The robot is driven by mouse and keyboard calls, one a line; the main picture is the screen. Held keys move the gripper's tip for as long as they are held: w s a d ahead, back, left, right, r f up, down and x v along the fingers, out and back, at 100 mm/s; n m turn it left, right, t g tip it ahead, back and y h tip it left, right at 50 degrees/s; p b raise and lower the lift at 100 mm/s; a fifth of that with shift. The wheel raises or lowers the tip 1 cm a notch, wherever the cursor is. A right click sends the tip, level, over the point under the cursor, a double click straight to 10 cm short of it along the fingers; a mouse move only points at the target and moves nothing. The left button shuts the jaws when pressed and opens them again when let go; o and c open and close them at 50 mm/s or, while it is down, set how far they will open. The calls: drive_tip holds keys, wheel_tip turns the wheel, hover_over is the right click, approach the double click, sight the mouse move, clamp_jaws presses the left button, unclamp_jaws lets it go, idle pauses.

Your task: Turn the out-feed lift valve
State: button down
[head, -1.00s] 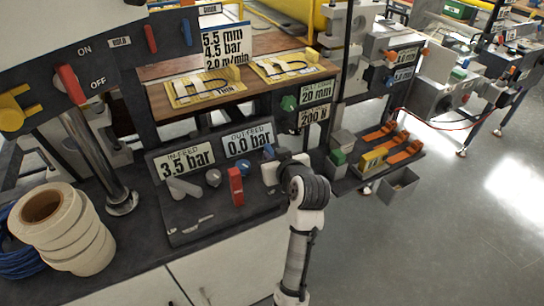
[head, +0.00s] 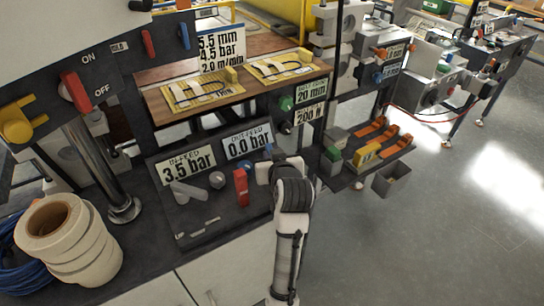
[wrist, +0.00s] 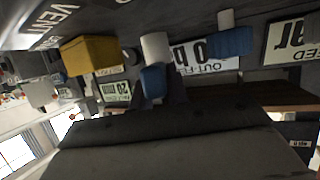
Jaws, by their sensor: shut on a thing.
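My gripper (head: 266,172) is at the right end of the dark valve panel (head: 185,218), below the out-feed display (head: 248,142), which reads 0.0 bar. It is shut on the blue handle (wrist: 153,82) of the out-feed lift valve. Only a small blue part shows past the gripper in the head view; the rest is hidden by my gripper and arm. How far the handle is turned cannot be told. A blue knob (wrist: 230,41) beside it shows in the wrist view.
A red lever (head: 240,187), a grey knob (head: 217,180) and a grey lever (head: 187,193) stand left of my gripper. The in-feed display (head: 187,165) reads 3.5 bar. Tape rolls (head: 95,265) lie at far left. A tray with a yellow block (head: 367,156) is to the right.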

idle(0.3)
drive_tip(key=c, duration=1.4)
unclamp_jaws()
drive_tip(key=shift+o, duration=0.2)
drive_tip(key=shift+s+r, duration=0.1)
drive_tip(key=shift+s, duration=0.05)
